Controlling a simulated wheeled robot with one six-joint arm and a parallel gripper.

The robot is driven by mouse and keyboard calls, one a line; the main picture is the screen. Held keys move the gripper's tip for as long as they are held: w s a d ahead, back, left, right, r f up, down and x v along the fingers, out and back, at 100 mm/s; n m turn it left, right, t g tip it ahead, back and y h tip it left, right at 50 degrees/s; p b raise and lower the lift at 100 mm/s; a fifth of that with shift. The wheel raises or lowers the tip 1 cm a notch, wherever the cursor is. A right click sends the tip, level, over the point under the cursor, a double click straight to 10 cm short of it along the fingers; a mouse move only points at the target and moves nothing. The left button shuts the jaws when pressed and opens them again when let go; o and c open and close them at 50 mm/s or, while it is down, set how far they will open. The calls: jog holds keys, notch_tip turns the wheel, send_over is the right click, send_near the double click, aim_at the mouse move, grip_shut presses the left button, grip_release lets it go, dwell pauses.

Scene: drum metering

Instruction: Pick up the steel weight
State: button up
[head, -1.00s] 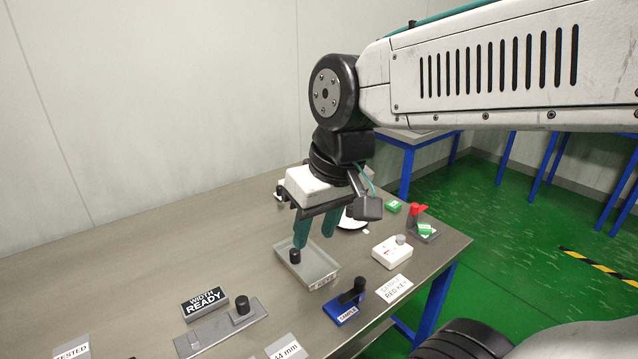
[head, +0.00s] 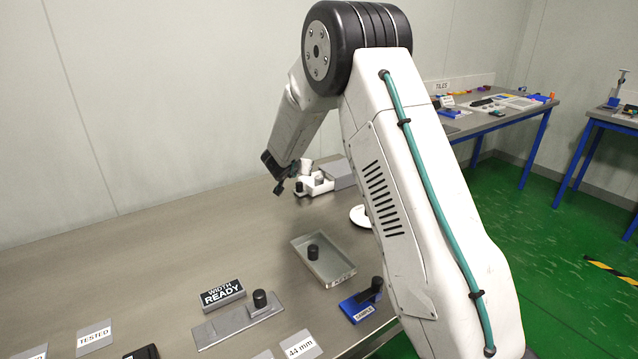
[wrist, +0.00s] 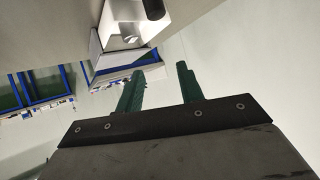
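I cannot tell for certain which thing is the steel weight. A small dark cylinder (head: 313,252) stands upright in a shallow grey tray (head: 337,283) on the bench. My gripper (wrist: 158,80) shows in the wrist view with its two green fingers apart and nothing between them. In the head view only its dark wrist end shows, behind the tray near a white device, and the fingers cannot be made out.
A grey plate with a black knob (head: 260,298) lies beside the WIDTH READY sign (head: 222,293). A blue sample holder (head: 357,308) stands right of it. The white device (head: 316,184) and a grey box (head: 340,172) stand at the back. My arm hides the bench's right side.

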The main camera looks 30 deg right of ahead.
jog(key=m+g+h, duration=0.1)
jog(key=g+h, duration=0.1)
send_near(319, 177)
jog(key=shift+w+d+f, duration=0.15)
jog(key=shift+d+f, duration=0.2)
jog(key=x, duration=0.7)
jog(key=shift+w+d, duration=0.1)
jog(key=shift+d, duration=0.05)
jog(key=c, duration=0.8)
